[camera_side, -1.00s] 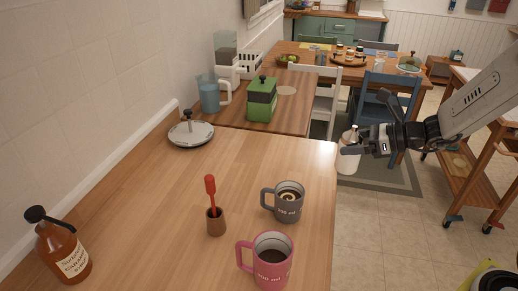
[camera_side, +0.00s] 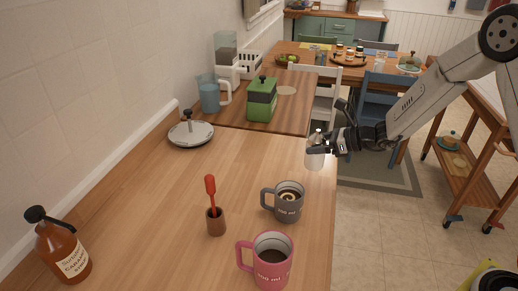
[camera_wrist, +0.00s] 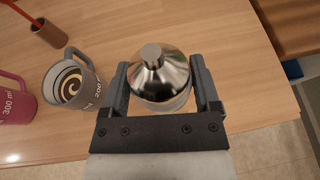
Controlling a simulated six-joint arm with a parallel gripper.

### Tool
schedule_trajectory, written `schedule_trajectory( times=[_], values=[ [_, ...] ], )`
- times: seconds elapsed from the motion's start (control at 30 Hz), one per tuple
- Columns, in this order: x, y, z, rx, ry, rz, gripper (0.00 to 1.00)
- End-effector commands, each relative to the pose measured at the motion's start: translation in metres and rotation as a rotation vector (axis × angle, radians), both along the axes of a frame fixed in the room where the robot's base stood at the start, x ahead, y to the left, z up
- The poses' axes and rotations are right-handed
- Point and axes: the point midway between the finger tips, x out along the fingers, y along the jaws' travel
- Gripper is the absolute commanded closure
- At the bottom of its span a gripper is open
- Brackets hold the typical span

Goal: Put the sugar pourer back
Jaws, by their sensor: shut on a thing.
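The sugar pourer (camera_side: 314,154) is a small pale container with a metal cone top and spout. My gripper (camera_side: 318,148) is shut on it, at the right edge of the wooden counter. In the wrist view the pourer's shiny top (camera_wrist: 159,72) sits between my two fingers, and its lower body is mostly hidden below the top. The pourer looks upright. I cannot tell whether its base touches the counter.
A grey mug (camera_side: 287,203) with a swirled drink and a pink mug (camera_side: 270,262) stand nearer. A brown cup with a red utensil (camera_side: 215,220), a caramel bottle (camera_side: 64,248), a lidded disc (camera_side: 190,133), a green canister (camera_side: 262,100) and a blue jug (camera_side: 210,95) stand around. The counter's middle is clear.

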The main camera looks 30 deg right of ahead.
Motion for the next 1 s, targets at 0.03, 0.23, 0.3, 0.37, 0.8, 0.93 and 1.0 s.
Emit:
schedule_trajectory(
  times=[0.03,0.23,0.3,0.37,0.8,0.93,1.0],
  values=[
    [0.004,0.000,-0.006,0.001,0.001,0.001,0.93],
    [0.015,0.000,-0.018,-0.001,-0.002,0.002,0.93],
    [0.017,0.000,-0.020,-0.001,-0.002,0.001,0.93],
    [0.017,0.000,-0.020,-0.001,-0.002,0.001,0.93],
    [0.022,0.000,-0.041,0.000,0.002,0.001,0.93],
    [0.022,0.000,-0.052,-0.001,0.001,0.000,0.93],
    [0.023,0.000,-0.056,-0.001,-0.001,-0.001,0.93]
  ],
)
